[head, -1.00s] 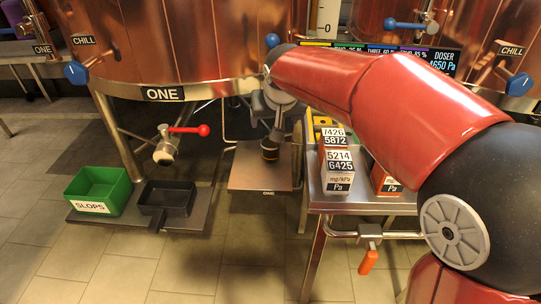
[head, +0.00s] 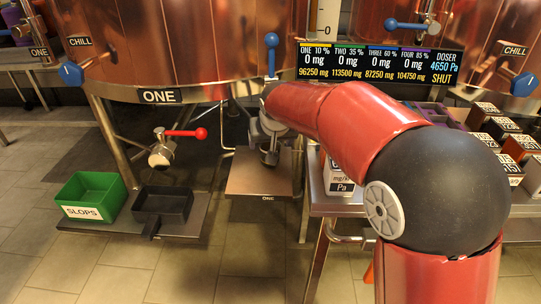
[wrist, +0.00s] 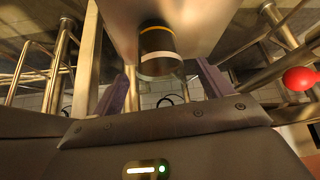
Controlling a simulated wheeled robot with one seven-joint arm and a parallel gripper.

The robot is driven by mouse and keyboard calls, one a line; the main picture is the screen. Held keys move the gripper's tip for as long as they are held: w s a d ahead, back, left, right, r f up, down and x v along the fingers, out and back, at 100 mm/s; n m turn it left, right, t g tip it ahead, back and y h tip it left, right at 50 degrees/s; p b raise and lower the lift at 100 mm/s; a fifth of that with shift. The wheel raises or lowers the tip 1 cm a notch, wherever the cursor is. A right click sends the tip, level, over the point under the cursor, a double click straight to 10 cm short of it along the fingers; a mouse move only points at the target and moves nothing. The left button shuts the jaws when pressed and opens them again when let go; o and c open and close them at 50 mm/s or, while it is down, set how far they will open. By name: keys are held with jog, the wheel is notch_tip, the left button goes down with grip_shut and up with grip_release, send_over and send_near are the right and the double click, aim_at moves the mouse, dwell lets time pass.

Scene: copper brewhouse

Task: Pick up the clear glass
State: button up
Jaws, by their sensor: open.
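The clear glass (wrist: 157,48) shows in the wrist view against a metal plate, with a dark band and a thin gold line around it and a see-through end toward me. My gripper (wrist: 165,68) is open. Its two purple-grey fingers stand apart on either side of the glass's near end, with gaps visible; I cannot tell how far the glass reaches between them. In the head view my gripper (head: 269,152) is over the copper-coloured plate marked ONE (head: 258,182), and the glass cannot be clearly told apart there.
A red-handled tap (head: 163,154) is left of my gripper. A green SLOPS bin (head: 90,197) and a black tray (head: 162,206) sit on a low shelf. Copper vessel ONE (head: 180,45) stands behind. Number-labelled boxes (head: 503,130) are at right. The doser display (head: 380,62) reads SHUT.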

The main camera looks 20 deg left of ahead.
jog(key=c, duration=1.7)
jog(key=shift+r, duration=0.1)
jog(key=shift+r+p, duration=0.3)
jog(key=shift+r, duration=0.35)
jog(key=s+a+p, duration=0.1)
jog(key=s+a, duration=0.1)
jog(key=a, duration=0.6)
notch_tip(320, 180, up, 14)
jog(key=p, duration=0.3)
jog(key=shift+w+d+f, duration=0.1)
jog(key=shift+f, duration=0.05)
